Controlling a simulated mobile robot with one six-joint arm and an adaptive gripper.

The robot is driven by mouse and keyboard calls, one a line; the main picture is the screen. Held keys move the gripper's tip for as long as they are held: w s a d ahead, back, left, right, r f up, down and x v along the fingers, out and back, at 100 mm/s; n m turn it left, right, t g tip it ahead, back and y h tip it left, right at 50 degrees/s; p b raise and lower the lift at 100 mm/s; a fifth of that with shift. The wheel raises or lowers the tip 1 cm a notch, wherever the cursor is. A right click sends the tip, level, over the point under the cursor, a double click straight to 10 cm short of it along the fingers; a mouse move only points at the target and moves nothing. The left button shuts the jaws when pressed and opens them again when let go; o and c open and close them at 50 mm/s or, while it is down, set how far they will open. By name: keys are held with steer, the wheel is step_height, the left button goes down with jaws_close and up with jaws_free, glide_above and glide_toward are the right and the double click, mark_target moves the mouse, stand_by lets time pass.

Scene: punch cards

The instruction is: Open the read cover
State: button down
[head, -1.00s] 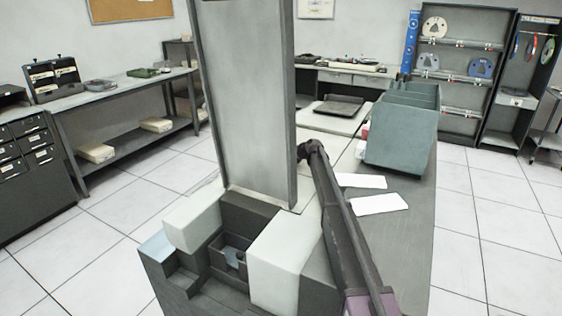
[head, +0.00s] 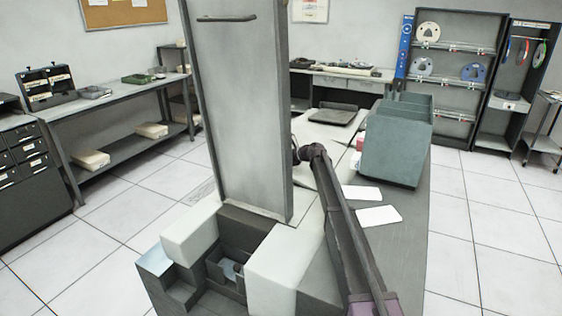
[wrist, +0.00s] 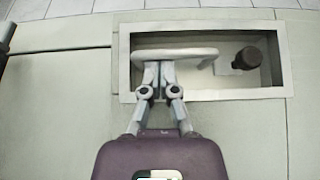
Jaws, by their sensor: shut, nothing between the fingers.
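A tall grey cover panel (head: 240,120) with a dark bar handle (head: 226,18) near its top stands upright on the machine in the head view. I cannot tell if this is the read cover. In the wrist view, my gripper (wrist: 158,66) is shut and empty at the near edge of a pale bar handle (wrist: 190,52). I cannot tell if the fingertips touch it. The handle lies over a recess (wrist: 283,52) in a flat pale cover surface (wrist: 235,135).
A black knob (wrist: 247,58) sits in the recess, right of the handle. White blocks (head: 284,266) stand at the machine's front. A grey-green bin (head: 393,150) and white cards (head: 378,215) lie to the right on the dark top.

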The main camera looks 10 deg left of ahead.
steer(key=shift+s+d+r+p, duration=0.1)
steer(key=shift+d+r+p, duration=0.1)
steer(key=shift+r+p, duration=0.4)
steer(key=shift+s+d+r+p, duration=0.1)
steer(key=shift+d+r+p, duration=0.15)
steer(key=shift+r+p, duration=0.35)
steer(key=shift+s+d+r+p, duration=0.1)
steer(key=shift+d+r+p, duration=0.1)
steer(key=shift+r+p, duration=0.35)
steer(key=shift+r, duration=0.1)
steer(key=shift+s+d+r+p, duration=0.2)
steer(key=shift+s+d, duration=0.25)
steer(key=shift+d, duration=1.2)
steer(key=shift+s+d+r+p, duration=0.15)
steer(key=shift+s+d, duration=0.3)
steer(key=shift+d, duration=1.15)
steer(key=shift+s+d+r+p, duration=0.15)
steer(key=shift+s+d, duration=0.3)
steer(key=shift+d, duration=1.2)
steer(key=shift+r, duration=0.1)
